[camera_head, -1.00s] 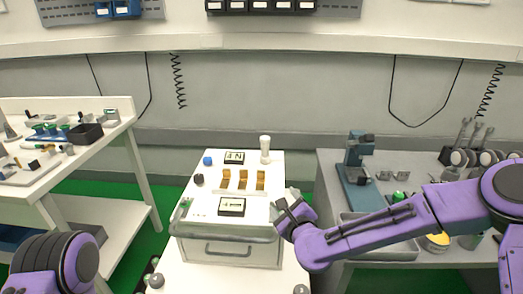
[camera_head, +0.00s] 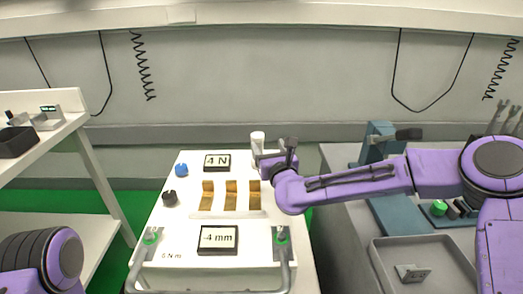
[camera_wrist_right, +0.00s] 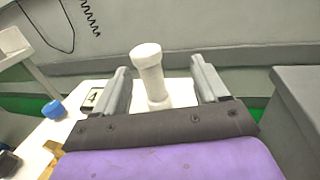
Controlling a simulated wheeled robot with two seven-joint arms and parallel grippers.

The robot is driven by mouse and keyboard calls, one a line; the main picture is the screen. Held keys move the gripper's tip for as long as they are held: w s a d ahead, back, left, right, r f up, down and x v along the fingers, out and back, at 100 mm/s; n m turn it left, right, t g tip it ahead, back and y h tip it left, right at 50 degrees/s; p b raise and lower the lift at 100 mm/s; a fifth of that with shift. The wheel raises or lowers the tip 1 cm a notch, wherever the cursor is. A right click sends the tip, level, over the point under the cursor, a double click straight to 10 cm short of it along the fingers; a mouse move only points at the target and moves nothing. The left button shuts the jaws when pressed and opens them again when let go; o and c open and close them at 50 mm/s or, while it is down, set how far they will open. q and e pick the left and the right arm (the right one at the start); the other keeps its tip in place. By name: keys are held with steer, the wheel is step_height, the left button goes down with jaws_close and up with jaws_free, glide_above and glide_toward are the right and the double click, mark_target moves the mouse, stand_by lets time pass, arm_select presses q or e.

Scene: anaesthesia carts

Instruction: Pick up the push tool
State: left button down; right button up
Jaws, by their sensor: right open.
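The push tool appears to be the white upright post with a rounded, wider top (camera_head: 258,142) at the back right of the white cart top. It also stands upright in the right wrist view (camera_wrist_right: 152,78). My right gripper (camera_head: 274,160) is just to its right in the head view. In the right wrist view the two grey fingers of the open gripper (camera_wrist_right: 160,72) are apart, one to each side of the post, with gaps visible. My left gripper is out of view; only part of my left arm shows at lower left.
The white cart top (camera_head: 182,225) carries a "4 N" display (camera_head: 216,162), a "4 mm" display (camera_head: 218,240), brass tabs (camera_head: 231,195), and blue (camera_head: 181,170) and black (camera_head: 169,198) knobs. A grey tray (camera_head: 425,255) lies right; a white shelf unit (camera_head: 60,138) stands left.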

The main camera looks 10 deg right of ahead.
mark_target(258, 143)
steer(key=w+a, duration=0.2)
steer(key=shift+w+a+y, duration=0.15)
steer(key=shift+w+y, duration=0.15)
steer(key=shift+w, duration=0.05)
steer(key=w, duration=0.4)
steer(key=shift+w+p, duration=0.15)
steer(key=shift+p, duration=0.25)
steer(key=shift+w+f, duration=0.15)
steer(key=shift+w, duration=0.3)
steer(key=c, duration=1.2)
